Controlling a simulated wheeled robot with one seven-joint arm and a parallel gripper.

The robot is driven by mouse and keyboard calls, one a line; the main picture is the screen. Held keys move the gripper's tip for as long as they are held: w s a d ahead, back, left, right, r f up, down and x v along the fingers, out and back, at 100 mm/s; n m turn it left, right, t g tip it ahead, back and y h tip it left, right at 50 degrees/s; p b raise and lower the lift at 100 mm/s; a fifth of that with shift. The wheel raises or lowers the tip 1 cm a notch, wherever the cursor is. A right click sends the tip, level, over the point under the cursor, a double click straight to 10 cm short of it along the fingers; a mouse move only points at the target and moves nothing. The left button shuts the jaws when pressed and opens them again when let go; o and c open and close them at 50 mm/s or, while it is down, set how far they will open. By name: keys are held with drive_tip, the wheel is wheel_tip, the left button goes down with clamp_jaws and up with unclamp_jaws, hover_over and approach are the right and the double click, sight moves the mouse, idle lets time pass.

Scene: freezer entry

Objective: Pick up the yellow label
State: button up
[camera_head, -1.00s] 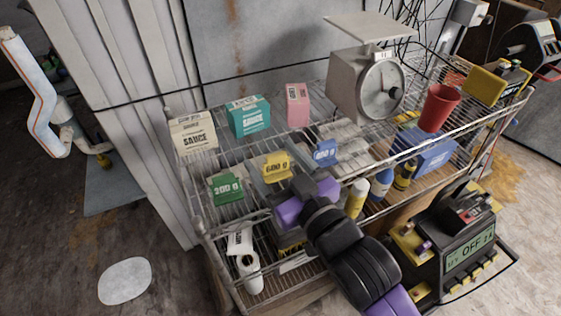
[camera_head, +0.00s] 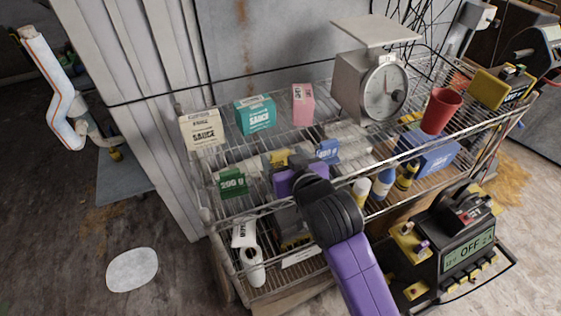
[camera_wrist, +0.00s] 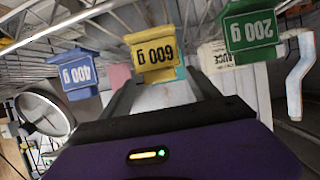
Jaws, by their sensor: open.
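The yellow label (camera_wrist: 154,54), marked 600 g, hangs at the wire shelf's front edge, between a green 200 g label (camera_wrist: 251,36) and a blue 400 g label (camera_wrist: 76,73). In the wrist view it lies just beyond and between the fingers of my gripper (camera_wrist: 160,85), which are apart and empty. In the head view the yellow label (camera_head: 280,158) is partly hidden behind my purple gripper (camera_head: 298,178). The green label (camera_head: 232,182) and the blue label (camera_head: 327,150) stand to either side of it.
The wire rack (camera_head: 215,216) holds a cream sauce box (camera_head: 201,130), a teal sauce box (camera_head: 256,115), a pink box (camera_head: 302,103), a scale (camera_head: 370,88) and a red cup (camera_head: 440,110). Bottles (camera_head: 383,183) stand close to the right of my gripper. A black machine (camera_head: 455,245) stands at the right.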

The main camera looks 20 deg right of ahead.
drive_tip(key=shift+x, duration=1.2)
drive_tip(key=c, duration=1)
drive_tip(key=shift+c, duration=0.2)
drive_tip(key=shift+r, duration=0.1)
